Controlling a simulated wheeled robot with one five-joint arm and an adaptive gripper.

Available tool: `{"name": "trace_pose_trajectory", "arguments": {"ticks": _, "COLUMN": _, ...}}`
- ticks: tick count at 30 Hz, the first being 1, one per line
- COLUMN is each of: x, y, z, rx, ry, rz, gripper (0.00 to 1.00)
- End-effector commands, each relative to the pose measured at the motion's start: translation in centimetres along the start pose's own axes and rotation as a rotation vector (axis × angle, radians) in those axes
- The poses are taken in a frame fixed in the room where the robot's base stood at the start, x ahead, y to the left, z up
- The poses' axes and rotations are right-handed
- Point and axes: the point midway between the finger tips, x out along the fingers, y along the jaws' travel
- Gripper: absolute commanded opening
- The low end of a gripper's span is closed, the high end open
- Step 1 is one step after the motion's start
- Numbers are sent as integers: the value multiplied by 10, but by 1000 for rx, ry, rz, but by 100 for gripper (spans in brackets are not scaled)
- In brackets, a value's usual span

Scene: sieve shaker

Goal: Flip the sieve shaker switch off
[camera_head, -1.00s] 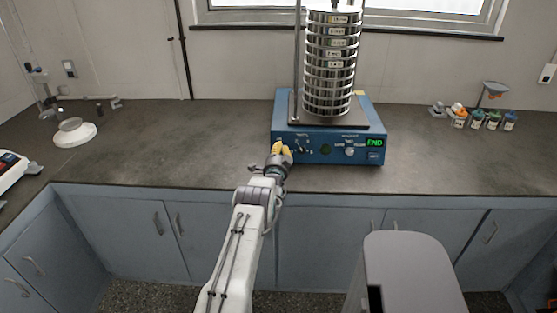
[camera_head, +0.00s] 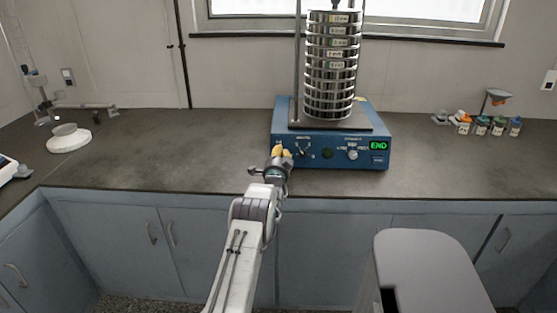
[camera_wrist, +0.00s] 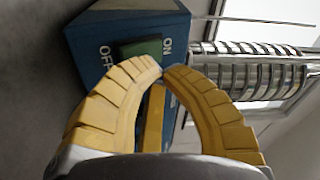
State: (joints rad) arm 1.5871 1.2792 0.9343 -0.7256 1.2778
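The sieve shaker is a blue box (camera_head: 365,160) on the counter with a tall stack of silver sieves (camera_head: 331,65) on top. Its green display (camera_head: 378,146) reads END. In the wrist view, a green rocker switch (camera_wrist: 142,47) sits on the blue front (camera_wrist: 90,45), between the words OFF and ON. ON is on the side toward the sieves. My gripper (camera_head: 281,150) is at the left part of the front panel. Its yellow fingers (camera_wrist: 161,68) have their tips together, close to the switch and partly covering its edge. I cannot tell whether they touch it.
A white round dish (camera_head: 69,139) stands at the left. The counter (camera_head: 190,150) around the shaker is clear. Blue cabinets (camera_head: 110,235) are below the counter edge.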

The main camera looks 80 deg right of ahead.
Motion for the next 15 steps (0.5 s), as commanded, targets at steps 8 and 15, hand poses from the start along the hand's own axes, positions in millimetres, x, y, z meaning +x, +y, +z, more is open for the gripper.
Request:
{"name": "trace_pose_trajectory", "arguments": {"ticks": 8, "x": 0, "y": 0, "z": 0, "rx": 0, "ry": 0, "rz": 0, "gripper": 0}}
{"name": "trace_pose_trajectory", "arguments": {"ticks": 15, "x": 0, "y": 0, "z": 0, "rx": 0, "ry": 0, "rz": 0, "gripper": 0}}
